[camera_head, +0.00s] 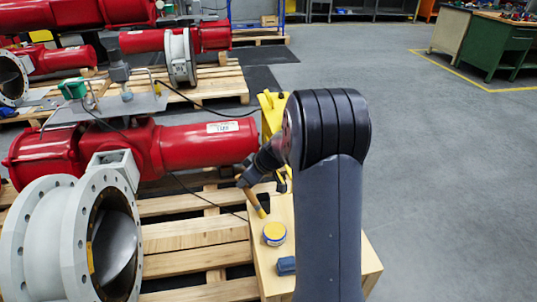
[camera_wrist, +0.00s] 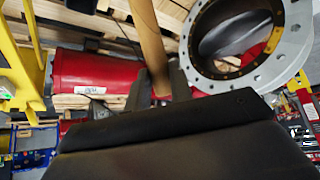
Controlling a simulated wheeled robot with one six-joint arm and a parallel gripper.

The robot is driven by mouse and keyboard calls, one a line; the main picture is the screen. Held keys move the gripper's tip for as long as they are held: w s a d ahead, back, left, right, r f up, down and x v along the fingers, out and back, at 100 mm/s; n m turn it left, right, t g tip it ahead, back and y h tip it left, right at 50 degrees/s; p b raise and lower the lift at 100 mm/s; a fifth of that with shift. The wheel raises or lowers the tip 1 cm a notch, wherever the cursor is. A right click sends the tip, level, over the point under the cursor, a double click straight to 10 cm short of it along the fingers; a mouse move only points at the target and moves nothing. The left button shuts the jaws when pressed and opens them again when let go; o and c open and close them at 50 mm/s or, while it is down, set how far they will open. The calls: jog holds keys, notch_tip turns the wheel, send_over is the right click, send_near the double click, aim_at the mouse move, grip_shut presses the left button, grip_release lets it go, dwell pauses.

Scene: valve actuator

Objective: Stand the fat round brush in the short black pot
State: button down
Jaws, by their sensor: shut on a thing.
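My gripper (camera_head: 246,181) is shut on a long tan wooden handle (camera_head: 254,203), which slants down above the wooden box top (camera_head: 261,267). In the wrist view the two dark fingers (camera_wrist: 159,84) close around this same tan handle (camera_wrist: 149,40), which runs up out of the picture. It appears to be the brush, but its bristles cannot be made out clearly in either view. The short black pot is not visible; my arm covers much of the box top in the head view.
A yellow and blue round tin (camera_head: 274,233) and a small blue block (camera_head: 286,265) sit on the box top. A yellow stand (camera_head: 272,112) rises behind. A red actuator (camera_head: 205,147) and grey flanged valve (camera_head: 72,240) lie on pallets at left. Open floor is at right.

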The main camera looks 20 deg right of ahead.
jog(key=w+d+r+n+t+y+b, duration=0.25)
jog(key=w+d+r+y+b, duration=0.3)
jog(key=d, duration=0.45)
notch_tip(320, 180, down, 12)
jog(key=b, duration=1)
jog(key=shift+s+f+t, duration=0.15)
jog(key=shift+t, duration=0.2)
jog(key=shift+a, duration=0.1)
jog(key=c, duration=1.2)
grip_release()
jog(key=shift+o, duration=0.2)
jog(key=p+v, duration=0.1)
jog(key=v, duration=1)
